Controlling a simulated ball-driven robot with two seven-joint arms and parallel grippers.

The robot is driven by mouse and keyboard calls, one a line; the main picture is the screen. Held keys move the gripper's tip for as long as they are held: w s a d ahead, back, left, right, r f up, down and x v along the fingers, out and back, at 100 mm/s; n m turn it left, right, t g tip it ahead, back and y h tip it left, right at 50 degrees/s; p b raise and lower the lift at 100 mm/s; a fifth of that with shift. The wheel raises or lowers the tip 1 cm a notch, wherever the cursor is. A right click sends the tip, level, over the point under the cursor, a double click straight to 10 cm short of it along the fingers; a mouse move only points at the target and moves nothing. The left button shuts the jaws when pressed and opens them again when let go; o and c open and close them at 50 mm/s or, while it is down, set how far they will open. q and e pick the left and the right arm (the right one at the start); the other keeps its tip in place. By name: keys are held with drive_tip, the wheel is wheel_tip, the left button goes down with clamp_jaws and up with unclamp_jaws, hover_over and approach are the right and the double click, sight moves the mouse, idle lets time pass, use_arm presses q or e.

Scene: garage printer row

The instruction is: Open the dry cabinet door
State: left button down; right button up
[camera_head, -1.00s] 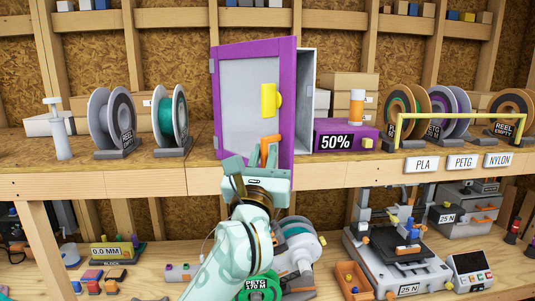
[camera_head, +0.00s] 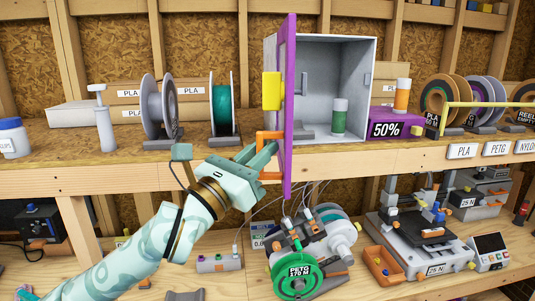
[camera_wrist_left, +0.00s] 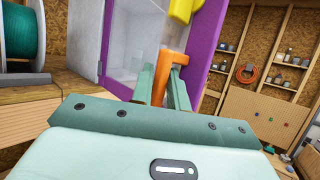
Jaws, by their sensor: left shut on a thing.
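The dry cabinet (camera_head: 345,70) is a pale grey box on the shelf. Its purple-framed door (camera_head: 288,105) is swung wide and seen nearly edge-on, so the inside shows, with a green bottle (camera_head: 339,118) in it. A yellow block (camera_head: 271,91) sits on the door's outer face. My left gripper (camera_head: 268,152) is shut on the orange door handle (camera_head: 270,136) low on the door. In the left wrist view the fingers (camera_wrist_left: 162,88) flank the orange handle (camera_wrist_left: 171,65) below the yellow part. My right gripper is in no view.
A teal spool (camera_head: 221,105) and a grey spool (camera_head: 152,108) stand on the shelf left of the door. A purple 50% box (camera_head: 390,124) is right of the cabinet. Below, a green PETG reel (camera_head: 297,277) and printer (camera_head: 430,240) stand on the lower bench.

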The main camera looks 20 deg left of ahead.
use_arm(q)
drive_tip(key=shift+s+a+h, duration=0.15)
drive_tip(key=shift+a+h, duration=0.4)
drive_tip(key=shift+h, duration=0.05)
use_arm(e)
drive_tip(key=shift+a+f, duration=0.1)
use_arm(q)
drive_tip(key=c, duration=1.6)
unclamp_jaws()
drive_tip(key=shift+r+m, duration=0.1)
drive_tip(key=shift+m, duration=0.2)
drive_tip(key=shift+o, duration=0.3)
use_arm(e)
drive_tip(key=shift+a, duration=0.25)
